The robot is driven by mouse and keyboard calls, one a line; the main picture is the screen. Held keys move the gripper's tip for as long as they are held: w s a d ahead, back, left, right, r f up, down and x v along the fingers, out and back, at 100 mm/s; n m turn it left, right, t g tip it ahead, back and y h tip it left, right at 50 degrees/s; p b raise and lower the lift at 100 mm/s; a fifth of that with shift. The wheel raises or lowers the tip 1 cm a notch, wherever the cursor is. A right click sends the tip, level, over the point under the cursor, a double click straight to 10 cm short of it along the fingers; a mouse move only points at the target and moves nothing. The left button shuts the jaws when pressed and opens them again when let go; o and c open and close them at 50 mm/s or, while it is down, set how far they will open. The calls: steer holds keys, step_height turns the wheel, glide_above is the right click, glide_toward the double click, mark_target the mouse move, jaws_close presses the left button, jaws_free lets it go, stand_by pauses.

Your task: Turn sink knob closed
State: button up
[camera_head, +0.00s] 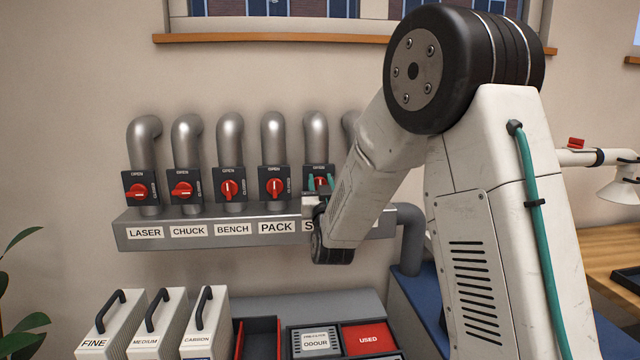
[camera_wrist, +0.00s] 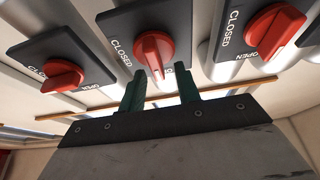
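The sink knob is the red knob on a dark plate, fifth from the left in the head view (camera_head: 320,182), above a label whose visible letter is "S". In the wrist view the knob (camera_wrist: 154,48) is in the middle, its ridge running up and down the picture, toward the OPEN side. My gripper (camera_head: 321,184) is at this knob. In the wrist view its two green fingers (camera_wrist: 160,75) are apart, one on each side of the knob's near end. I cannot tell whether they touch it. My arm hides part of the label.
Other red knobs sit close by: the PACK knob (camera_head: 274,187) to the left and another knob (camera_wrist: 62,76) on the other side. A grey ledge (camera_head: 190,243) runs below. Filter boxes (camera_head: 157,325) and a red USED bin (camera_head: 370,338) stand lower down.

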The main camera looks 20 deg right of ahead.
steer(key=shift+w, duration=0.1)
jaws_close()
steer(key=shift+f+m+h, duration=0.1)
steer(key=shift+m+h, duration=0.2)
steer(key=shift+m, duration=0.3)
steer(key=m, duration=0.2)
steer(key=m+g+h, duration=0.1)
steer(key=m, duration=0.1)
steer(key=m+h, duration=0.1)
steer(key=shift+d+f+m+g, duration=0.1)
steer(key=shift+d+m+g, duration=0.25)
steer(key=shift+m+g, duration=0.05)
steer(key=m+g, duration=0.2)
steer(key=m, duration=0.3)
steer(key=f+m+g+h, duration=0.1)
steer(key=m+g, duration=0.1)
steer(key=m, duration=0.3)
steer(key=d+m+g+h, duration=0.1)
steer(key=m, duration=0.4)
steer(key=shift+s+f+g, duration=0.3)
steer(key=shift+g, duration=0.1)
steer(key=shift+a+m, duration=0.1)
steer(key=shift+m, duration=0.2)
